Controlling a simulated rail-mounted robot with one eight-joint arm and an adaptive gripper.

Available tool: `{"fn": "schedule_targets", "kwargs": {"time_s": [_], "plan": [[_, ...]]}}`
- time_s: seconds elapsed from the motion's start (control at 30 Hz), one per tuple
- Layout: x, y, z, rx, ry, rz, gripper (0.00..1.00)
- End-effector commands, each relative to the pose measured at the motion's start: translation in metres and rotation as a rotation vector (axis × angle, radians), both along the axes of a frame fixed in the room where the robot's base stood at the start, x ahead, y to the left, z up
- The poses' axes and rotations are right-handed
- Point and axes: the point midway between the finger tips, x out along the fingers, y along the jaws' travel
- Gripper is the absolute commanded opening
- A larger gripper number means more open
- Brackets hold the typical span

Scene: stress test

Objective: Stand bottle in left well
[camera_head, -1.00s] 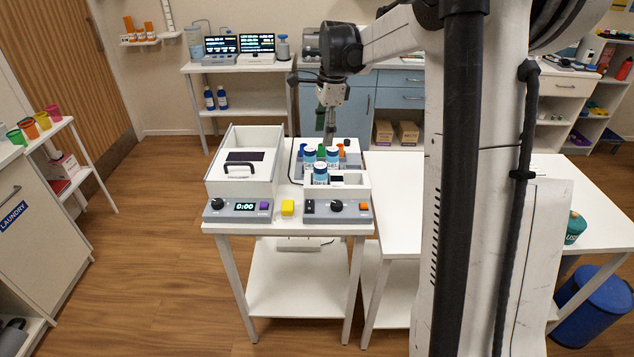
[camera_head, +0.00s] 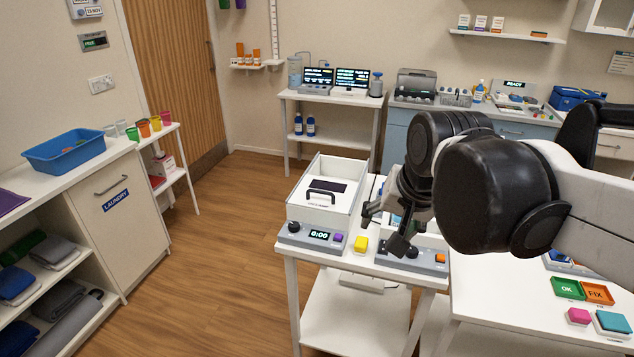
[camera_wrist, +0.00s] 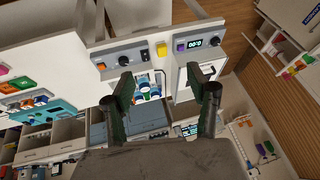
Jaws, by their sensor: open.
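Several small bottles with white, blue and green tops (camera_wrist: 147,92) stand close together in the white compartment of the right-hand device (camera_wrist: 129,57), seen in the wrist view. In the head view my arm hides nearly all of them and most of this device (camera_head: 424,259). My gripper (camera_head: 384,228) is open and empty above the front of that device. In the wrist view its two dark fingers (camera_wrist: 162,86) are spread wide on either side of the bottle group, with nothing between them. I cannot tell which recess is the left well.
A white box with a black-handled lid (camera_head: 341,214) and a timer panel stands left of the device. A yellow block (camera_head: 361,244) sits between the two panels. A white table (camera_head: 500,318) at right holds OK and FIX trays (camera_head: 567,288) and coloured blocks.

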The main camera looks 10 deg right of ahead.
Motion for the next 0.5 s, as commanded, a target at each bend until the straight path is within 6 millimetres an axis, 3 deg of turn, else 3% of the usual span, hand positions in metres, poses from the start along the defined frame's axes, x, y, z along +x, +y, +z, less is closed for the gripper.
{"fn": "schedule_targets", "kwargs": {"time_s": [0.03,0.2,0.5], "plan": [[-0.014,0.006,-0.006,-0.029,-0.02,0.059,0.54],[-0.047,0.02,-0.023,-0.132,-0.087,0.244,0.54],[-0.069,0.028,-0.039,-0.222,-0.14,0.387,0.54]]}}
